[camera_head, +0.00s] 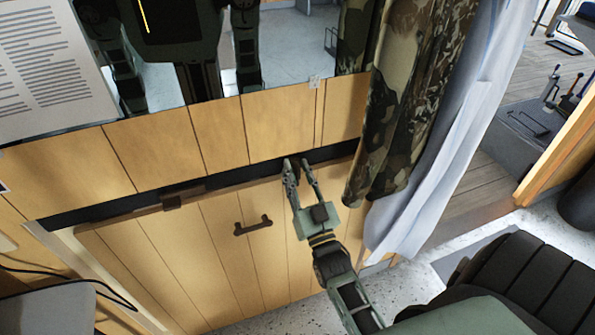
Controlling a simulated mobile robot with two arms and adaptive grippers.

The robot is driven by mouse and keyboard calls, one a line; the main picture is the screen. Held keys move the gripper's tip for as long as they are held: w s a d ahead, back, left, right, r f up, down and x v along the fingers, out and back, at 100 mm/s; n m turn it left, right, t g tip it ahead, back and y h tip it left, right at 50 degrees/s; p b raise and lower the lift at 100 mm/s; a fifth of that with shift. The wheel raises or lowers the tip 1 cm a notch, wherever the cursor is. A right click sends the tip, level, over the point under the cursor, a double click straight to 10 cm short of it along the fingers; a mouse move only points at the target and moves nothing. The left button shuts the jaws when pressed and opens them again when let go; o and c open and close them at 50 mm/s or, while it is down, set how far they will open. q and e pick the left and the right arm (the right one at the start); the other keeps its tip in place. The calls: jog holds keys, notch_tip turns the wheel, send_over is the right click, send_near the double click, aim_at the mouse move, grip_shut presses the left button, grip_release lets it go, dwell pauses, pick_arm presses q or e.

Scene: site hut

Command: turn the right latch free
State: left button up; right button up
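A wooden panel (178,255) with a dark handle (253,226) fills the lower middle of the head view. Its left latch (172,202), a small dark block, sits at the panel's top edge. My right gripper (295,165) reaches up to the same edge farther right. Its two fingers stand apart, with a small dark piece between the tips that looks like the right latch. The fingers mostly hide this piece, so its angle and whether they press on it cannot be told. My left gripper is not in view.
A camouflage cloth (408,85) and a pale curtain (450,140) hang close to the right of my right gripper. A mirror (290,50) above the boards shows my reflection. A printed sheet (50,65) is at upper left. A dark cable (70,275) lies at lower left.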

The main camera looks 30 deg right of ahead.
grip_shut()
dwell(0.4)
jog(key=shift+n, duration=0.6)
jog(key=n+y+p, duration=0.1)
jog(key=n+y, duration=0.1)
jog(key=n, duration=0.2)
jog(key=shift+y, duration=0.3)
jog(key=n+y+p, duration=0.1)
jog(key=n, duration=0.1)
jog(key=n+y+p, duration=0.1)
jog(key=n, duration=0.2)
jog(key=shift+r+y, duration=0.15)
jog(key=shift+y, duration=0.25)
jog(key=n+g+y+p, duration=0.1)
jog(key=n, duration=0.3)
jog(key=n+g+y+p, duration=0.1)
jog(key=n+p, duration=0.1)
jog(key=n, duration=0.2)
jog(key=shift+g, duration=0.3)
jog(key=shift+n+g+p, duration=0.8)
jog(key=shift+n+p, duration=0.7)
jog(key=shift+n, duration=0.5)
jog(key=shift+d, duration=0.1)
